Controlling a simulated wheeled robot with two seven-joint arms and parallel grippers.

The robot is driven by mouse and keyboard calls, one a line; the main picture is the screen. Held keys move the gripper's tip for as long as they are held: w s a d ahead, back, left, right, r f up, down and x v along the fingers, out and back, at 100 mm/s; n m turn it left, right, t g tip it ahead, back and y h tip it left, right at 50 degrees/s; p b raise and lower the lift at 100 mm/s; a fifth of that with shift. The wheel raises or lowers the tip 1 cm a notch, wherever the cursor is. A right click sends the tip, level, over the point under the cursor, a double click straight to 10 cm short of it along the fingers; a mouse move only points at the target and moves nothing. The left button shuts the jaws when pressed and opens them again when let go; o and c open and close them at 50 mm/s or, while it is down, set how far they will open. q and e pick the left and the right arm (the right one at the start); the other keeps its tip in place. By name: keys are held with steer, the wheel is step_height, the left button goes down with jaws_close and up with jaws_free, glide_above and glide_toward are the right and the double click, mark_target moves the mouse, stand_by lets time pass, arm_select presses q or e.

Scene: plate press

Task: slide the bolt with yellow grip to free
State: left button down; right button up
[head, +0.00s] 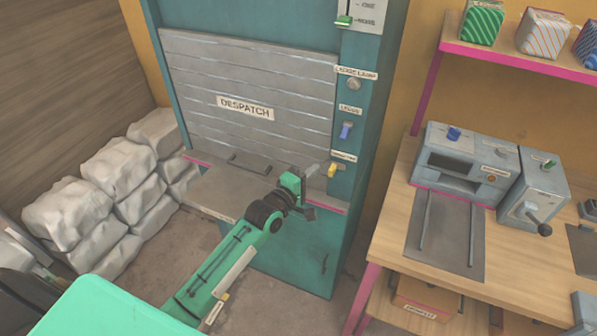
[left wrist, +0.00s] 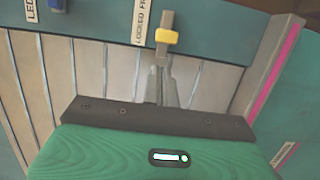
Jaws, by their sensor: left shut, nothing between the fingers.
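The bolt with the yellow grip (head: 332,170) is on the right post of the teal despatch cabinet, below a small label. In the left wrist view the yellow grip (left wrist: 167,37) sits on a metal bolt beside a label that reads "LOCKED" and a partly cut-off word. My left gripper (head: 311,172) is close to the left of the yellow grip in the head view. In the left wrist view its shut, empty fingers (left wrist: 163,82) point at the grip from just below; whether they touch it I cannot tell. My right gripper is not in view.
The slatted "DESPATCH" shutter (head: 245,85) is down behind my arm, above a grey ledge (head: 215,190). A blue lever (head: 346,131) and a lamp (head: 353,84) sit above the bolt. Grey sacks (head: 120,165) are stacked left. A wooden bench (head: 400,235) with machines stands right.

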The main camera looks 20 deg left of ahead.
mark_target(342, 168)
arm_select(q)
steer(key=shift+s+d+r, duration=0.15)
steer(key=shift+d, duration=0.85)
steer(key=shift+d+p, duration=0.7)
steer(key=shift+d, duration=1.3)
steer(key=shift+a, duration=0.1)
